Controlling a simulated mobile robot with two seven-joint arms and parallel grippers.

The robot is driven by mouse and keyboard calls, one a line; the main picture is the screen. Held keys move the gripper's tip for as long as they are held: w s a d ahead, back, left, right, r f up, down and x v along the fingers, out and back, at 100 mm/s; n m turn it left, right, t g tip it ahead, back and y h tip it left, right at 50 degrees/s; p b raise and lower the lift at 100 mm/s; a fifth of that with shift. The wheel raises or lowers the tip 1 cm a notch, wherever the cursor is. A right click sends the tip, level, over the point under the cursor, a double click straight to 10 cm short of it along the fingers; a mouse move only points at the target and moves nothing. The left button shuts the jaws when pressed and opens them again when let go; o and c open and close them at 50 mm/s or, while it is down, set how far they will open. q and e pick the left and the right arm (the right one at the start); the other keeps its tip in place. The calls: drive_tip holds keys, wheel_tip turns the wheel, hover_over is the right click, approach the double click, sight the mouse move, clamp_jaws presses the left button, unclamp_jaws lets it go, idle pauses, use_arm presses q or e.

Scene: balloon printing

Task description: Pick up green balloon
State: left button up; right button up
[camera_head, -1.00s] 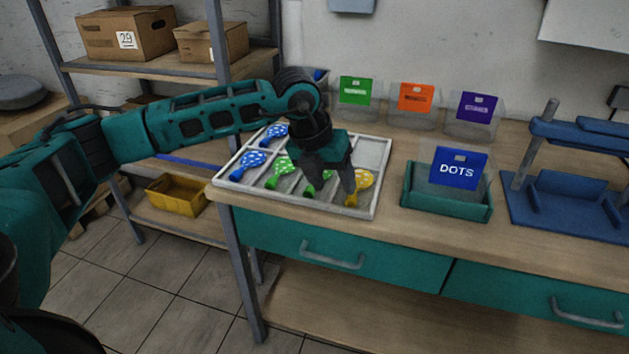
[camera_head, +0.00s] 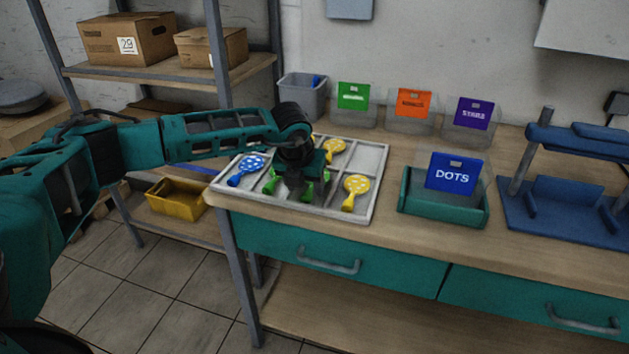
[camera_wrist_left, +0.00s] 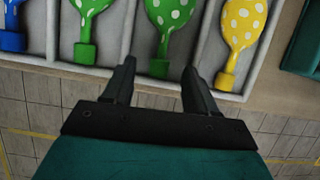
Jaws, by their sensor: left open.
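A green balloon (camera_wrist_left: 164,22) with white dots lies in a tray compartment in the left wrist view, its neck toward me, between and beyond the fingertips. A second green balloon (camera_wrist_left: 92,10) lies one compartment to the left. In the head view the green balloons are mostly hidden under my left gripper (camera_head: 300,190); a bit of green (camera_head: 326,176) shows beside it. In the wrist view my left gripper (camera_wrist_left: 158,80) is open and empty, its fingers pointing into the tray (camera_head: 372,172). My right gripper is not in view.
A green DOTS box (camera_head: 443,205) stands right of the tray, beside a blue press (camera_head: 575,190). A grey bin (camera_head: 302,97) stands behind the tray.

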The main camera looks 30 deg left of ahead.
use_arm(q)
drive_tip(key=shift+x, duration=1.45)
drive_tip(key=shift+c, duration=0.3)
drive_tip(key=c, duration=0.9)
